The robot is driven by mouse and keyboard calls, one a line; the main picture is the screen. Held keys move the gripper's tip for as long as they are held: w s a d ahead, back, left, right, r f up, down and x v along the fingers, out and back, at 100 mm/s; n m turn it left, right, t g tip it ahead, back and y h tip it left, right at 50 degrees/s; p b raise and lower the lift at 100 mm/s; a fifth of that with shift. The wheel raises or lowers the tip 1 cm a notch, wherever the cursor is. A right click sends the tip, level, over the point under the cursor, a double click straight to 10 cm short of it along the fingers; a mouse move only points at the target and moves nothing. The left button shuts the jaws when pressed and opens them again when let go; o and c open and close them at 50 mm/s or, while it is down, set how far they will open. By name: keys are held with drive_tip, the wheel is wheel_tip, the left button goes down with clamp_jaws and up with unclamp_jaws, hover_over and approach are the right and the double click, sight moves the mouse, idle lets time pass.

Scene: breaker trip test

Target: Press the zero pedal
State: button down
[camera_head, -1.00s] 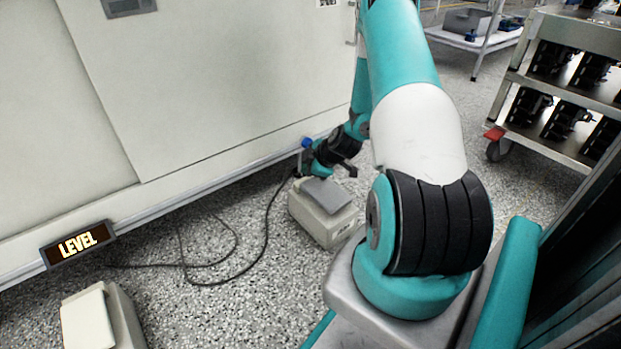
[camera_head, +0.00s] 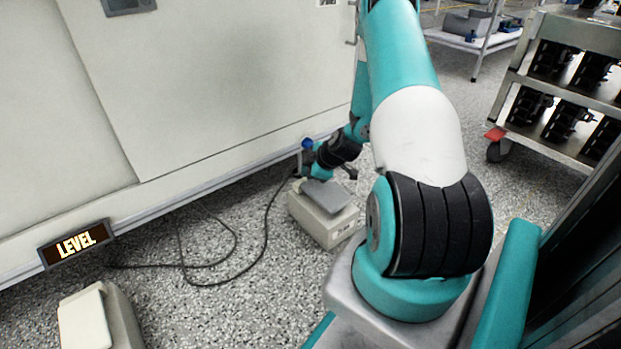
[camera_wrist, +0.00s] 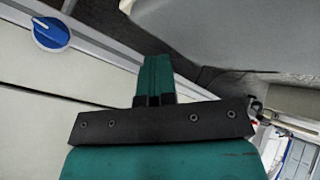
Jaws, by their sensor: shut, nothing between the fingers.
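A pedal box (camera_head: 328,228) with a tilted grey plate (camera_head: 325,194) stands on the floor by the cabinet; its front label is too small to read. I cannot tell from lettering which is the zero pedal. My gripper (camera_wrist: 157,70) is shut and empty. In the head view it is at the grey plate's far edge, its tips partly hidden; contact cannot be told. A pale grey surface, probably the pedal, fills the wrist view's upper right (camera_wrist: 215,30).
The large pale cabinet (camera_head: 220,80) runs behind the pedals. A black cable (camera_head: 240,265) lies on the speckled floor. A shelved cart (camera_head: 560,90) stands at the right.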

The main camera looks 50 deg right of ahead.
drive_tip(key=shift+s+a+f+b, duration=0.1)
drive_tip(key=shift+s+f+b, duration=0.15)
drive_tip(key=shift+f, duration=0.3)
drive_tip(key=shift+s+a+f+b, duration=0.1)
drive_tip(key=shift+f+b, duration=0.25)
drive_tip(key=shift+f, duration=0.15)
idle(0.6)
drive_tip(key=shift+r+p, duration=0.85)
drive_tip(key=shift+r, duration=0.45)
drive_tip(key=shift+w+d, duration=0.1)
drive_tip(key=shift+r, duration=0.2)
drive_tip(key=shift+w+d+r+p, duration=0.1)
drive_tip(key=shift+w+r+p, duration=0.1)
drive_tip(key=shift+r+p, duration=0.95)
drive_tip(key=shift+w+r+p, duration=0.15)
drive_tip(key=shift+r+p, duration=0.85)
drive_tip(key=shift+r, duration=0.25)
